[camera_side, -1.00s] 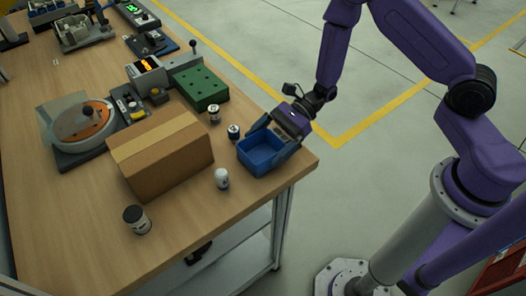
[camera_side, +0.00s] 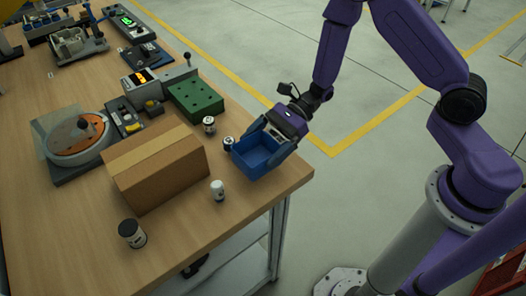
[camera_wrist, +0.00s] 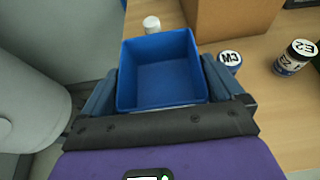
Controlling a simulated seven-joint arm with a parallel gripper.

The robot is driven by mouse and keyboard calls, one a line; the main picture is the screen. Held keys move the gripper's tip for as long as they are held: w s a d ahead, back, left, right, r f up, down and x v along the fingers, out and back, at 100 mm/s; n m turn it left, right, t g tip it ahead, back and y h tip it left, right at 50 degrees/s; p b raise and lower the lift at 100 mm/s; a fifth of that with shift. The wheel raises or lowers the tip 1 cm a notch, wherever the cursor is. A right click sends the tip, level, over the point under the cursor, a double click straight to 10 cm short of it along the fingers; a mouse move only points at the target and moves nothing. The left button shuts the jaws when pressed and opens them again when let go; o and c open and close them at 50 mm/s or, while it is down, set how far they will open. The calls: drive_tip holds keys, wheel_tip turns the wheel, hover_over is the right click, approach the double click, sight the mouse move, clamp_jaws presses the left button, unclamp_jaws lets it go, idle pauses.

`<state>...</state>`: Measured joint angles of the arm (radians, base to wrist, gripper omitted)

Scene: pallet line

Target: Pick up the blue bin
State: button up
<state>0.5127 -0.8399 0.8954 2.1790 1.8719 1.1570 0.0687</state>
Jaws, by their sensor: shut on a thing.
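The blue bin (camera_side: 257,158) is an open, empty, upright box near the table's right front corner in the side view. It fills the middle of the wrist view (camera_wrist: 160,72). My gripper (camera_side: 268,142) has one finger against each of two opposite sides of the bin and is shut on it; both fingers also flank it in the wrist view (camera_wrist: 160,85). The bin looks slightly raised off the wooden table (camera_side: 75,225), though its underside is hidden.
A cardboard box (camera_side: 158,168) stands left of the bin. A green block (camera_side: 196,100) lies behind. Free air lies right of the table.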

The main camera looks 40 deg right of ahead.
drive_tip(key=s+d+r, duration=0.6)
drive_tip(key=s+r, duration=0.4)
drive_tip(key=s, duration=0.2)
drive_tip(key=shift+s+d, duration=0.15)
drive_tip(key=shift+d, duration=0.15)
